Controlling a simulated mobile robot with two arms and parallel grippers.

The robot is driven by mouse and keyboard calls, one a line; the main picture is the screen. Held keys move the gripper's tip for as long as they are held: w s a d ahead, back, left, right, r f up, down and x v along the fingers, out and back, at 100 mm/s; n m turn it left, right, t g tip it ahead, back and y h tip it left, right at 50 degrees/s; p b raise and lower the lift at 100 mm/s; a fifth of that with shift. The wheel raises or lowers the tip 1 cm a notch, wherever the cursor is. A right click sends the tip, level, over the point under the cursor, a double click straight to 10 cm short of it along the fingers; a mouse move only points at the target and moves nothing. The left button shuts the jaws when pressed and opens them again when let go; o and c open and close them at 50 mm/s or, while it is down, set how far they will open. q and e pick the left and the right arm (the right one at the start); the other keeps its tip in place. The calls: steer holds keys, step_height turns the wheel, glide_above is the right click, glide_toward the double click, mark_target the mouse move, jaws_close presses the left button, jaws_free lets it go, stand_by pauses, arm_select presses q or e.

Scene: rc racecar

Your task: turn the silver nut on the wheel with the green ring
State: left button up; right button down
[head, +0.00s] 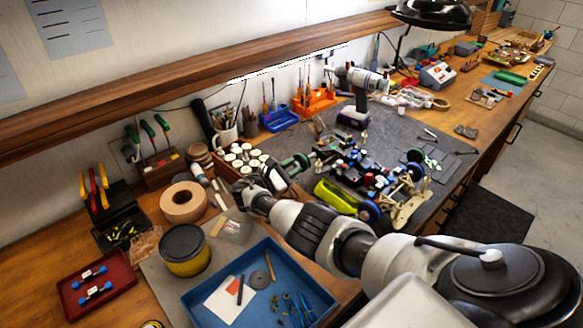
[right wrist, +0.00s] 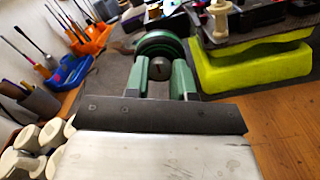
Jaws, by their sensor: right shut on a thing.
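The racecar (head: 365,170) stands on the dark mat, with its parts and coloured wheels showing. The wheel with the green ring (head: 301,160) is at the car's left side; in the right wrist view this wheel (right wrist: 160,42) lies just ahead of the fingers. My right gripper (head: 284,173) is at this wheel, coming from the front left. In the right wrist view its two green-sided fingers (right wrist: 159,80) are closed around the dark grey, round-looking nut (right wrist: 159,68) at the wheel's centre. The fingers partly hide the nut and wheel. My left gripper is not in view.
A yellow-green stand (head: 335,195) is under the car, close to the right of my gripper. White jars (head: 245,158) stand close on the left. A blue tray (head: 318,300) with tools lies in front. A drill (head: 356,95) stands behind the car.

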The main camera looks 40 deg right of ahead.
steer(key=shift+n, duration=0.4)
steer(key=c, duration=0.9)
jaws_free()
steer(key=a, duration=1.1)
steer(key=shift+s+b, duration=0.3)
steer(key=shift+s, duration=0.05)
steer(key=shift+d, duration=0.1)
